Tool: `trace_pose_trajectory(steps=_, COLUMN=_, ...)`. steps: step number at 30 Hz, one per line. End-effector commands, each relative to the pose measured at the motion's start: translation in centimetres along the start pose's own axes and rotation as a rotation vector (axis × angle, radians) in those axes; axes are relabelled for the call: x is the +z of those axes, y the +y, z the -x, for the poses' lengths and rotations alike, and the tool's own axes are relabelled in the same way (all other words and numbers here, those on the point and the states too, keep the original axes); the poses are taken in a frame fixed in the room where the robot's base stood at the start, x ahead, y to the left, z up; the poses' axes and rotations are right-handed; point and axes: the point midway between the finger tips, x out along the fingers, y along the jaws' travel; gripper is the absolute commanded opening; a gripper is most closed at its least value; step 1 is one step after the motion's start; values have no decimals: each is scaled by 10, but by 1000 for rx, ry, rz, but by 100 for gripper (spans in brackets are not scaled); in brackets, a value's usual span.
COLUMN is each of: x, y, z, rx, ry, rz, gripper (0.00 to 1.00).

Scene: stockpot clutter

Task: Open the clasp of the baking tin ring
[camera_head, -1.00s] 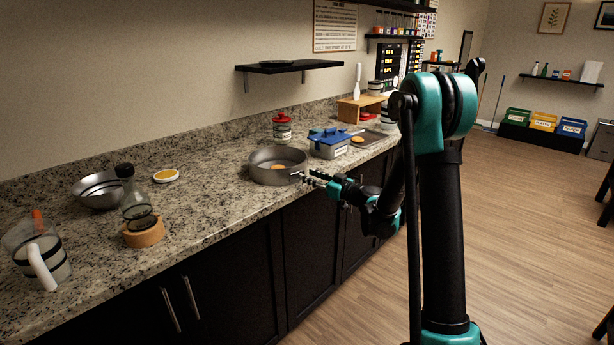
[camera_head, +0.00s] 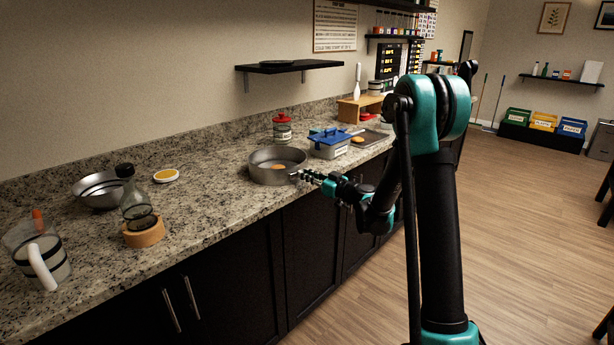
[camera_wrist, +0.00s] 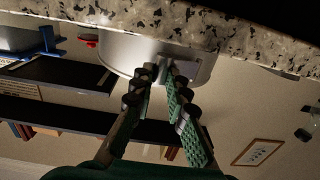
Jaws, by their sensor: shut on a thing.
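The baking tin ring (camera_head: 262,172) is a round grey metal ring standing on the granite counter. A small orange-brown thing lies inside it. In the wrist view, which looks upside down, its outer wall (camera_wrist: 122,52) fills the top middle. My gripper (camera_head: 296,175) is at the ring's right front side. In the wrist view, my gripper (camera_wrist: 164,70) has its tips close together on the clasp (camera_wrist: 166,58) at the ring's wall. The fingertips hide most of the clasp, so I cannot see how far its lever stands out.
A grey box with a blue lid (camera_head: 330,146) stands just right of the ring. A red-lidded jar (camera_head: 282,130) is behind it. A bottle on a wooden ring (camera_head: 143,233), a metal bowl (camera_head: 97,190) and a jug (camera_head: 45,260) stand left. The counter's front edge runs below my gripper.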

Motion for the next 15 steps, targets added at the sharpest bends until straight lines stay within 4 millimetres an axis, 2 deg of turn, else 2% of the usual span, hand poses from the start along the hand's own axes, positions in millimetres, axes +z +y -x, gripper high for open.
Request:
trace_pose_trajectory(steps=8, x=0, y=-3, z=2, rx=50, ry=0, rz=0, gripper=0)
trace_pose_trajectory(steps=15, x=0, y=-12, z=8, rx=198, ry=0, rz=0, gripper=0)
